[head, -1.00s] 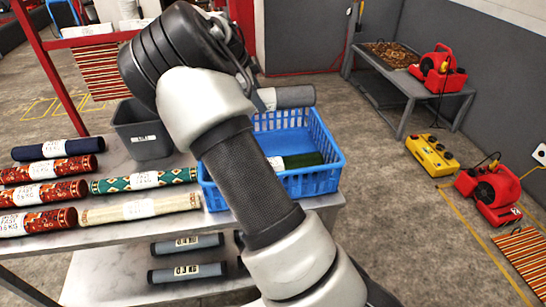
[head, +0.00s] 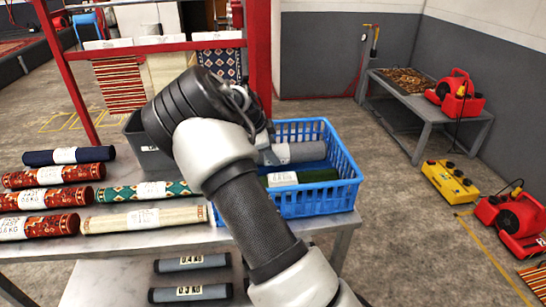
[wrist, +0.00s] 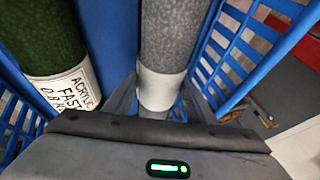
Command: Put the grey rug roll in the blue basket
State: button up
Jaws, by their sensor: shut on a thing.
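The grey rug roll (head: 302,151) with a white paper band is in my gripper, inside the blue basket's outline near its far side. In the wrist view the grey roll (wrist: 166,45) runs up from between my fingers (wrist: 158,100), which are shut on it at the white band. The blue basket (head: 335,195) stands on the right end of the metal table. A green rug roll (head: 318,175) with a white label lies in the basket, beside the grey roll; it also shows in the wrist view (wrist: 38,40). Whether the grey roll touches the basket floor I cannot tell.
Several red patterned rolls (head: 50,198), a navy roll (head: 68,155), a green patterned roll (head: 120,192) and a cream roll (head: 145,219) lie left on the table. A grey bin (head: 150,158) stands behind my arm. Grey rolls lie on the lower shelf.

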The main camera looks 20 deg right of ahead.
jog(key=shift+w+f, duration=0.1)
jog(key=shift+f, duration=0.6)
jog(key=o, duration=1.5)
jog(key=shift+r, duration=0.1)
jog(key=p+v, duration=0.3)
jog(key=v, duration=0.8)
jog(key=s+a+r+n+t+y, duration=0.1)
jog(key=s+a+r+n, duration=0.2)
jog(key=s+n, duration=0.4)
jog(key=s+a+r+n+y, duration=0.2)
jog(key=s+r+n, duration=0.4)
jog(key=s, duration=1.1)
jog(key=s+a+r+n+t+y, duration=0.1)
jog(key=s+a+r+n+y, duration=0.1)
jog(key=s+n, duration=0.6)
jog(key=s+a+r, duration=0.1)
jog(key=s+r, duration=0.1)
jog(key=s, duration=0.3)
jog(key=shift+a+r+t, duration=0.2)
jog(key=shift+a+t, duration=0.1)
jog(key=shift+a, duration=0.05)
